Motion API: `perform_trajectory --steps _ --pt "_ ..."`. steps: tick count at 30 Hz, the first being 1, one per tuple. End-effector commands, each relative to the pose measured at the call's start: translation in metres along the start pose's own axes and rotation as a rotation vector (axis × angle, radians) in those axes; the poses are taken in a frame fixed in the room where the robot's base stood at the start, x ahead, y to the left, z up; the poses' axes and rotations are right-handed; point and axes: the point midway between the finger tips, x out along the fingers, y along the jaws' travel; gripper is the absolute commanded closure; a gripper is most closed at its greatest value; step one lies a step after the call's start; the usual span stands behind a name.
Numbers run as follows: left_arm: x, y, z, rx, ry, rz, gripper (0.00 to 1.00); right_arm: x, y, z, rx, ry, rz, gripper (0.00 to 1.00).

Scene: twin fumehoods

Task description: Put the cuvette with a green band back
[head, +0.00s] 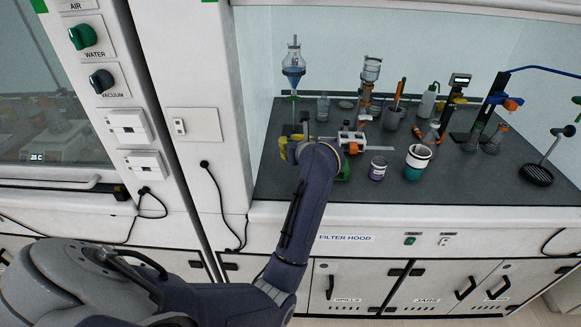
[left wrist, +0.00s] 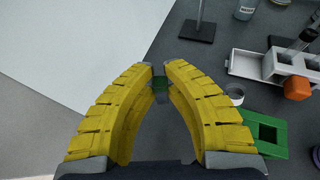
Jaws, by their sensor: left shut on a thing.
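My left gripper (head: 288,146) reaches into the right-hand hood over the dark worktop. In the left wrist view, its yellow fingers (left wrist: 160,72) are shut at the tips on a small cuvette (left wrist: 160,84) with a green band. Most of the cuvette is hidden between the fingers. A green block with square openings (left wrist: 262,136) lies to the right of the fingers, apart from the cuvette; its green edge also shows in the head view (head: 343,173). A pale rack with square openings (left wrist: 272,64) stands behind it. My right gripper is not in view.
An orange cap (left wrist: 297,88) is at the pale rack. A stand base (left wrist: 197,31) is beyond the fingers. In the head view, a purple-labelled jar (head: 378,169) and a white-and-teal cup (head: 416,163) stand right of my arm. A separating funnel (head: 293,66) stands behind it.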

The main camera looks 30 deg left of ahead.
Motion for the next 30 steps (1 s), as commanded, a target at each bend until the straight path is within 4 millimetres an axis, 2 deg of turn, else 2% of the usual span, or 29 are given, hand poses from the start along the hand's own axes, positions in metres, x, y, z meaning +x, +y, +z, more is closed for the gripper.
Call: perform_trajectory --steps 1,6,16,24,30 --pt "0.004 0.001 -0.010 0.005 0.000 0.001 1.00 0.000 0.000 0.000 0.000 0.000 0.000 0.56" --pt "0.014 0.000 -0.034 0.003 0.000 0.000 1.00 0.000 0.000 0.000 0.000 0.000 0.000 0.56" --pt "0.022 0.000 -0.052 0.002 0.000 0.000 1.00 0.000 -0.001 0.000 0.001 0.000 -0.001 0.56" --pt "0.034 0.000 -0.081 0.002 0.000 0.000 1.00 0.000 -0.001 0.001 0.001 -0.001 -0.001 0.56" --pt "0.036 0.000 -0.086 0.000 -0.002 -0.001 1.00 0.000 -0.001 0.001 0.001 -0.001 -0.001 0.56"
